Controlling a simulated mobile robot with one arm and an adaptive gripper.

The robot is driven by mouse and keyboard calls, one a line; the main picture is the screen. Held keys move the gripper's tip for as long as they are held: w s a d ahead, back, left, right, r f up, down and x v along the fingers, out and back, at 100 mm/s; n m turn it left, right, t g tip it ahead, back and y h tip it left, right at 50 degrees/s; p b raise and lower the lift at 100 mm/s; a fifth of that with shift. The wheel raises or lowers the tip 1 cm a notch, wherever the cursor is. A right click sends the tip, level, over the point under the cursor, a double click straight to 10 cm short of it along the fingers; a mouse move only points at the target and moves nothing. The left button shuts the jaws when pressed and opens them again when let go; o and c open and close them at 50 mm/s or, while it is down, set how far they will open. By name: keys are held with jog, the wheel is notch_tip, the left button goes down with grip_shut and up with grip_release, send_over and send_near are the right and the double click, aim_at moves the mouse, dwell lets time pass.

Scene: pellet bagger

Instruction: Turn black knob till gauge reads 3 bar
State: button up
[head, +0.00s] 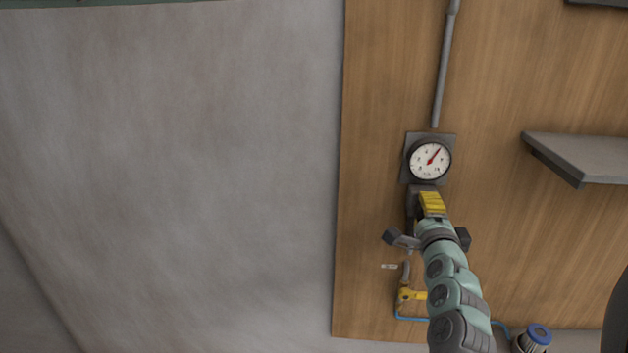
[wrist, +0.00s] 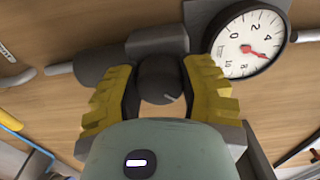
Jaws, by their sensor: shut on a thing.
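The round white gauge (head: 430,160) is on the wooden panel, just above my gripper (head: 432,205) in the head view. The gauge also shows at the upper right of the wrist view (wrist: 246,42), turned on its side. Its red needle points past the 4 mark; the exact reading is unclear. In the wrist view, my gripper's yellow fingers (wrist: 160,75) are shut on the black knob (wrist: 160,82), one finger on each side. A pale mark shows on the knob. In the head view, my gripper hides the knob.
A grey pipe (head: 445,70) runs up from the gauge. A grey shelf (head: 585,155) juts out at right. The grey wall at left is bare.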

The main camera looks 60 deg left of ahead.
jog(key=shift+w+f+b, duration=0.1)
jog(key=shift+f+b, duration=0.15)
jog(key=shift+b, duration=0.5)
jog(key=n+b, duration=0.1)
jog(key=b, duration=0.1)
jog(key=shift+d+f+b, duration=0.1)
jog(key=shift+f+b, duration=0.05)
jog(key=shift+b, duration=0.2)
jog(key=n+b, duration=0.2)
jog(key=b, duration=0.1)
jog(key=n+b, duration=0.2)
jog(key=b, duration=0.1)
jog(key=shift+n, duration=0.4)
jog(key=n+b, duration=0.2)
jog(key=b, duration=0.2)
jog(key=shift+n, duration=0.4)
jog(key=n+b, duration=0.5)
jog(key=b, duration=0.4)
jog(key=shift+f, duration=0.1)
jog(key=n+b, duration=0.2)
jog(key=b, duration=0.1)
jog(key=n+b, duration=0.2)
jog(key=b, duration=0.1)
jog(key=shift+r, duration=0.3)
